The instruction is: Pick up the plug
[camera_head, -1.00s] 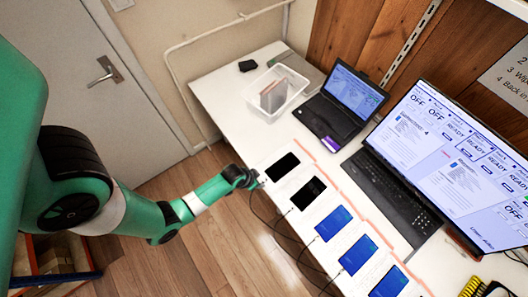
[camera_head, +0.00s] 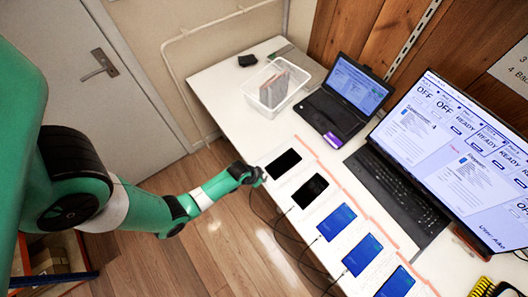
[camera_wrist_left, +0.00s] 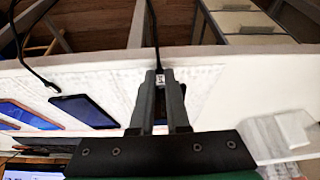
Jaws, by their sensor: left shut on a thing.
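My left gripper (camera_head: 263,177) is at the front edge of the white table, just left of the first black phone (camera_head: 283,163). In the left wrist view its two fingers (camera_wrist_left: 159,84) are shut on a small pale plug (camera_wrist_left: 159,79). A dark cable (camera_wrist_left: 155,30) runs from the plug away over the table edge. The plug is too small to make out in the head view, and its tip is hidden between the fingers. My right gripper is not in view.
A second black phone (camera_head: 310,190) and several blue-screened phones (camera_head: 335,222) lie in a row, with cables hanging off the edge. A clear bin (camera_head: 268,101), a laptop (camera_head: 345,105) and a large monitor (camera_head: 460,150) stand behind. The table left of the bin is mostly clear.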

